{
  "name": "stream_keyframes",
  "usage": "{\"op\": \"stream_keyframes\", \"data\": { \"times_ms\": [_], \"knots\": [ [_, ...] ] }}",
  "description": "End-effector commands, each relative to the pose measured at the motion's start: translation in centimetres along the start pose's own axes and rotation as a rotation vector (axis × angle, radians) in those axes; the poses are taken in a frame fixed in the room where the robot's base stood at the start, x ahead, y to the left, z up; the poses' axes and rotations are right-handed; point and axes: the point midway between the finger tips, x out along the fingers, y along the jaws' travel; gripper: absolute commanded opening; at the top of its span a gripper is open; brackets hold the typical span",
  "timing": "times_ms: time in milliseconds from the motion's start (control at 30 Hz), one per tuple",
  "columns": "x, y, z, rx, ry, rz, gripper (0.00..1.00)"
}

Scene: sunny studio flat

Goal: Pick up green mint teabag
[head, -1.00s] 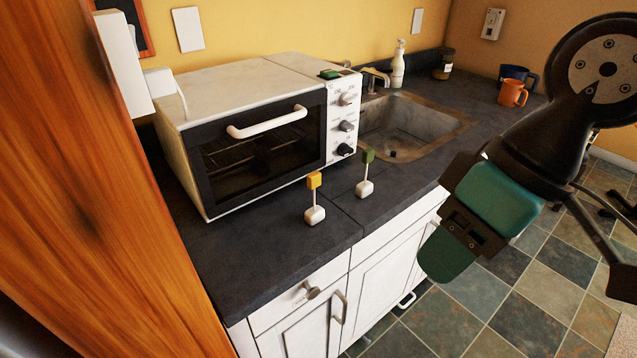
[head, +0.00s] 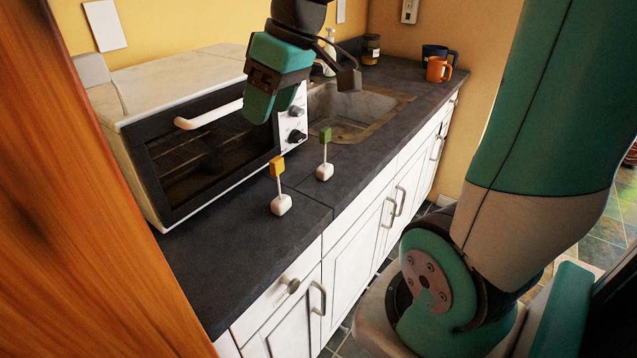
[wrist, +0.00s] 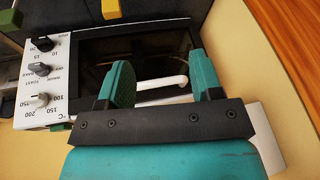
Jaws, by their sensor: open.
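The green mint teabag (head: 325,172) stands on the dark countertop in front of the oven's right end. It has a white bag, a thin upright string and a green tag on top. My gripper (head: 270,108) is open and empty, raised in front of the oven's control panel, up and to the left of the teabag in the head view. In the wrist view the open jaws (wrist: 163,68) face the oven front, apart from the tag.
A similar teabag with a yellow tag (head: 281,204) stands close by to the left. The white toaster oven (head: 128,103) with its protruding handle (head: 208,114) is behind. A sink (head: 352,110), an orange mug (head: 439,69) and a dark mug (head: 434,52) are farther right.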

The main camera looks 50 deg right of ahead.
Motion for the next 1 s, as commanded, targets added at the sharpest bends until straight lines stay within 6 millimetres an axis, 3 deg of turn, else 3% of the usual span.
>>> {"op": "stream_keyframes", "data": {
  "times_ms": [33, 100, 200, 300, 467, 800, 1000],
  "knots": [
    [0.1, 4.0, 0.5, 0.045, 0.021, 0.044, 0.60],
    [-1.1, 8.4, 1.2, 0.079, 0.040, 0.095, 0.60],
    [-2.8, 13.3, 2.9, 0.118, 0.055, 0.158, 0.60],
    [-4.2, 16.5, 4.5, 0.144, 0.062, 0.201, 0.60],
    [-4.4, 18.4, 5.5, 0.157, 0.063, 0.223, 0.60],
    [2.7, 19.9, 5.2, 0.157, 0.060, 0.220, 0.60],
    [5.9, 20.7, 5.0, 0.157, 0.061, 0.223, 0.60]
  ]
}}
